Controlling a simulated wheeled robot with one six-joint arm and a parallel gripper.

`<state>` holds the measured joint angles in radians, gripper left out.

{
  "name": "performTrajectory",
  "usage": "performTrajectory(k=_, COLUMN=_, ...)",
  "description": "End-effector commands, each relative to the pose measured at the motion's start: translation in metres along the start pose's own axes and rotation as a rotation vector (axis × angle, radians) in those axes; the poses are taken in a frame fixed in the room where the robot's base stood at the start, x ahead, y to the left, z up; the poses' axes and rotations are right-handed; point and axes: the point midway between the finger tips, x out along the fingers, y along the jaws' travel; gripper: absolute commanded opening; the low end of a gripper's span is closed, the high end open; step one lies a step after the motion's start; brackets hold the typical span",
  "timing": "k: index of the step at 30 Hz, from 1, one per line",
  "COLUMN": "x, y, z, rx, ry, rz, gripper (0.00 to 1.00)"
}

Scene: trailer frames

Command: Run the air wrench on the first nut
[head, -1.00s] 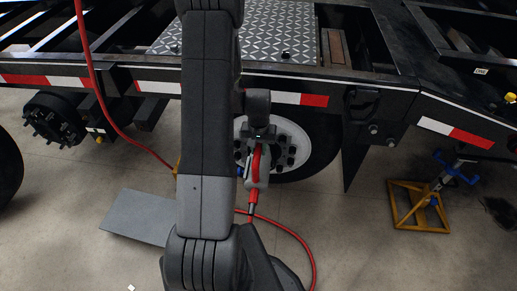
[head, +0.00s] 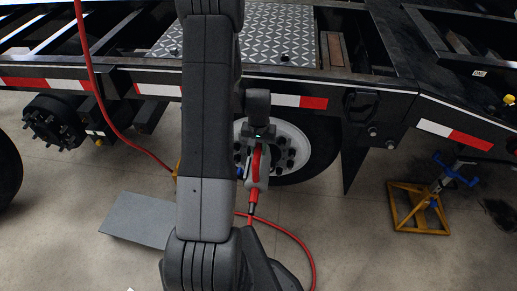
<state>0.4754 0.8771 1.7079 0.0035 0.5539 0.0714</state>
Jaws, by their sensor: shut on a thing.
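My gripper (head: 259,140) is shut on the air wrench (head: 257,168), which has a red and grey body with a red hose at its lower end. The wrench is in front of the white wheel (head: 301,137), at the wheel's left part. Several dark nuts (head: 289,153) show around the wheel's hub. The wrench, gripper and my arm hide the left side of the wheel. I cannot see whether the wrench's socket is on a nut.
The red hose (head: 296,243) loops over the floor and another length hangs at upper left. A grey panel (head: 140,218) lies on the floor at left. A bare hub (head: 53,122) shows farther left. A yellow-based jack stand (head: 418,208) stands at right. The trailer frame (head: 395,100) runs above the wheel.

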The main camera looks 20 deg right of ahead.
Motion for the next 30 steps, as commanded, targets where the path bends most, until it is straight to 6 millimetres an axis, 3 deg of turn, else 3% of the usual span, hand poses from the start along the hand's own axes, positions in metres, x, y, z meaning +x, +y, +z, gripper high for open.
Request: performTrajectory(k=30, x=-0.0015, y=0.0, z=-0.0103, rx=0.0, ry=0.009, rz=0.0, gripper=0.0)
